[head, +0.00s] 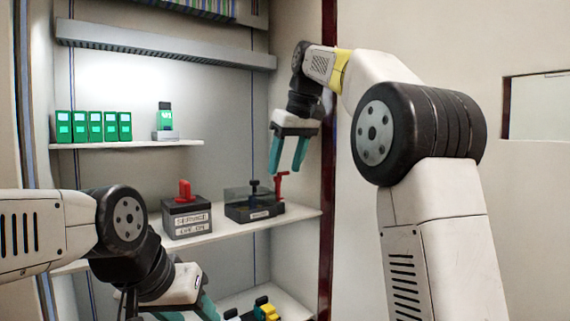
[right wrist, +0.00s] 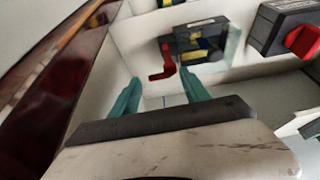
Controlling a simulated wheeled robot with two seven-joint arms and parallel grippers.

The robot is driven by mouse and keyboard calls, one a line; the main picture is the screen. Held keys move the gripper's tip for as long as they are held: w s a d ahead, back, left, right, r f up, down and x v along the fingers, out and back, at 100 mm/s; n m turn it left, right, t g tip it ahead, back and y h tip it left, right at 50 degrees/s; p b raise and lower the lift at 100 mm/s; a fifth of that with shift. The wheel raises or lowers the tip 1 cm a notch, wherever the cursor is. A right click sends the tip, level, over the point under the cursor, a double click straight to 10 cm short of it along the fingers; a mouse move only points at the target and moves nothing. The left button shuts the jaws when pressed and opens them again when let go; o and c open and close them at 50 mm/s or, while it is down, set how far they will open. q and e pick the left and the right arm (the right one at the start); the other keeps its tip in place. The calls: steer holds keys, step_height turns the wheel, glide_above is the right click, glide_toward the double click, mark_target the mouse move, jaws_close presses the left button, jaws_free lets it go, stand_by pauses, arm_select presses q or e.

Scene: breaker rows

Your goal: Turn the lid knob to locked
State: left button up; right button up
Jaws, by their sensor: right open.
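On the middle shelf sits a low black box (head: 262,212) with a clear lid panel, a dark knob (head: 254,186) and a red bent handle (head: 280,184) at its right end. In the right wrist view the box (right wrist: 187,42) and red handle (right wrist: 163,66) show beyond the fingers. I cannot tell which part is the lid knob, or its locked mark. My right gripper (head: 286,165) is open and empty, just above the red handle; its fingers also show in the right wrist view (right wrist: 162,90). My left gripper (head: 190,312) is low, at the bottom edge, its fingers apart and partly cut off.
Several green breakers (head: 94,126) and a separate one (head: 165,122) stand on the upper shelf. Yellow and green parts (head: 265,308) lie below. A dark red cabinet edge (head: 328,190) is close right.

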steer(key=shift+f, duration=0.1)
jaws_close()
steer(key=shift+s+m, duration=0.1)
steer(key=shift+m, duration=0.2)
steer(key=m+h, duration=0.1)
steer(key=m, duration=0.2)
steer(key=s+m+h, duration=0.1)
steer(key=m, duration=0.2)
steer(key=m+h, duration=0.1)
steer(key=m, duration=0.2)
steer(key=shift+s+a+t+h, duration=0.2)
steer(key=shift+a+t+h, duration=0.1)
steer(key=shift+h, duration=0.1)
steer(key=m, duration=0.1)
steer(key=m+h, duration=0.1)
steer(key=m, duration=0.2)
steer(key=shift+s+a+h, duration=0.25)
steer(key=shift+a+h, duration=0.05)
steer(key=shift+a, duration=0.05)
steer(key=shift+s+a+m+g+h, duration=0.15)
steer(key=shift+m+g, duration=0.15)
steer(key=shift+m, duration=0.4)
steer(key=shift+w+a+m+g+h, duration=0.1)
steer(key=shift+m+g+h, duration=0.15)
steer(key=shift+m, duration=0.45)
steer(key=shift+s+a+m+g+h, duration=0.1)
steer(key=shift+m+g, duration=0.25)
steer(key=shift+m, duration=0.35)
